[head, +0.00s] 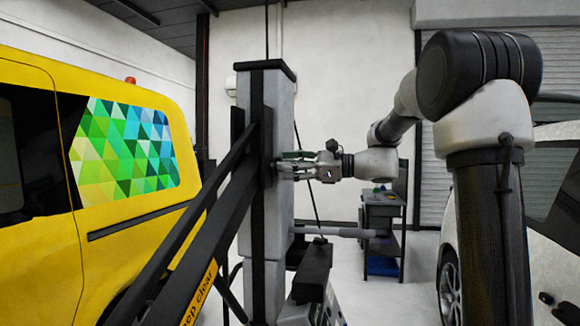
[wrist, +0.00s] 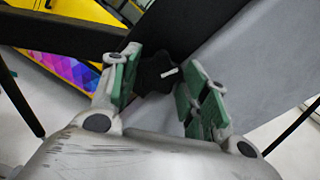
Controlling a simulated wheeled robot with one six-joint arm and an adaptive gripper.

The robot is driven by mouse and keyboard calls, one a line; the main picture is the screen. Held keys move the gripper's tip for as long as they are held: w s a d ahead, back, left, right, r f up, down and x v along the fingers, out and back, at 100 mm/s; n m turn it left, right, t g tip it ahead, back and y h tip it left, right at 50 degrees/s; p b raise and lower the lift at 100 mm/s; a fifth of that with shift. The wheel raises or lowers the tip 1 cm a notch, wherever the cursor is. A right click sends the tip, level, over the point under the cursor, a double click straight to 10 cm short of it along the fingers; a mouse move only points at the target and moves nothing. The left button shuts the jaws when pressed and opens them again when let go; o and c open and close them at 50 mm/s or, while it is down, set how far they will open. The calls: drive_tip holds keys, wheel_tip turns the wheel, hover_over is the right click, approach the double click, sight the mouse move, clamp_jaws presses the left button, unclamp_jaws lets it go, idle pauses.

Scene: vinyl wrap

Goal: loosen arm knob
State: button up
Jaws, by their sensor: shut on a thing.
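The arm knob (wrist: 153,74) is black and lobed, with a short white mark on its face; it shows in the wrist view at upper middle, against a dark bar and a grey post. My gripper (wrist: 160,84) has green-padded fingers on either side of the knob and is shut on it. In the head view my gripper (head: 286,168) reaches from the right to the upright grey post (head: 283,215). The knob itself is hard to make out there, mostly hidden by the fingers.
Black slanted arms (head: 207,235) run from the post down to the left. A yellow van (head: 50,150) with a patterned window wrap (head: 125,148) stands at left. A white car (head: 557,215) is at right. A workbench (head: 383,208) stands behind.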

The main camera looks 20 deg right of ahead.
drive_tip(key=shift+s+f+n, duration=0.1)
drive_tip(key=shift+f+n, duration=0.05)
drive_tip(key=shift+n, duration=2.35)
drive_tip(key=shift+f+n, duration=0.1)
drive_tip(key=shift+n, duration=2.4)
drive_tip(key=o, duration=1)
drive_tip(key=shift+r, duration=0.1)
drive_tip(key=v, duration=1.2)
